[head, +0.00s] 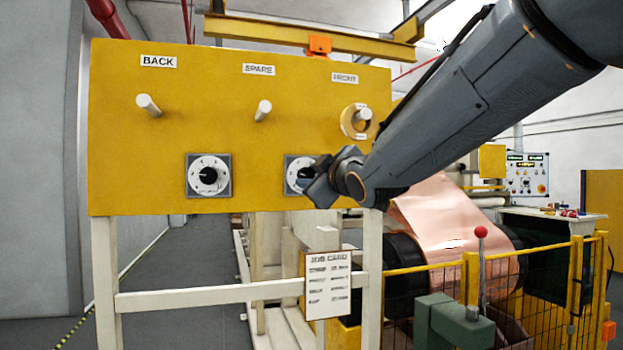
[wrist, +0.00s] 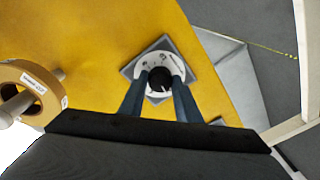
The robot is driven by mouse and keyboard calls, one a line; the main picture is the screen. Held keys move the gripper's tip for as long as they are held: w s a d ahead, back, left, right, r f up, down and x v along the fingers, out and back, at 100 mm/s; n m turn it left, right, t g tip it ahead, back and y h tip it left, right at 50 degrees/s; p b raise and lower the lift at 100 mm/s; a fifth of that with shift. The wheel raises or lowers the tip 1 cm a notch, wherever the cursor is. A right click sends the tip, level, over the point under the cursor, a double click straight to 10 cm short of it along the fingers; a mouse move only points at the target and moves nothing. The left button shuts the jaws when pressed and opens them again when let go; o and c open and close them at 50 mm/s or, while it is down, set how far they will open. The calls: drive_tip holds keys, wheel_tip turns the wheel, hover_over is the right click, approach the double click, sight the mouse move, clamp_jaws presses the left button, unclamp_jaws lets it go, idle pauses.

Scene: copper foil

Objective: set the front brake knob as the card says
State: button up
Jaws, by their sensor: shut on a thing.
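The right-hand brake knob is a black knob on a white dial with a grey square plate (head: 291,163), on the yellow panel below and left of the FRONT label (head: 345,78). My gripper (head: 308,180) is at this dial and partly covers it. In the wrist view my two fingers (wrist: 160,84) are shut on the black knob (wrist: 161,77), one on each side. A pale pointer line shows on the knob; the dial's numbers are too small to read. The left-hand dial (head: 208,174) is in plain view. The job card (head: 328,284) hangs below the panel, its lines illegible.
Pegs stick out under the BACK (head: 148,106) and SPARE (head: 263,110) labels. A tan roll with a white tag (head: 348,122) hangs on the FRONT peg, near my arm; it also shows in the wrist view (wrist: 42,76). Copper foil (head: 440,222) and a yellow fence stand at right.

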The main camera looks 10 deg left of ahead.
drive_tip(key=m+b, duration=0.3)
drive_tip(key=m, duration=0.2)
drive_tip(key=shift+f+b, duration=0.15)
drive_tip(key=shift+b, duration=0.15)
drive_tip(key=o, duration=1.1)
drive_tip(key=shift+c, duration=0.2)
drive_tip(key=b+v, duration=0.2)
drive_tip(key=v, duration=0.5)
drive_tip(key=shift+s+d+f+b, duration=0.15)
drive_tip(key=shift+s+d+b, duration=0.05)
drive_tip(key=shift+s+b, duration=0.1)
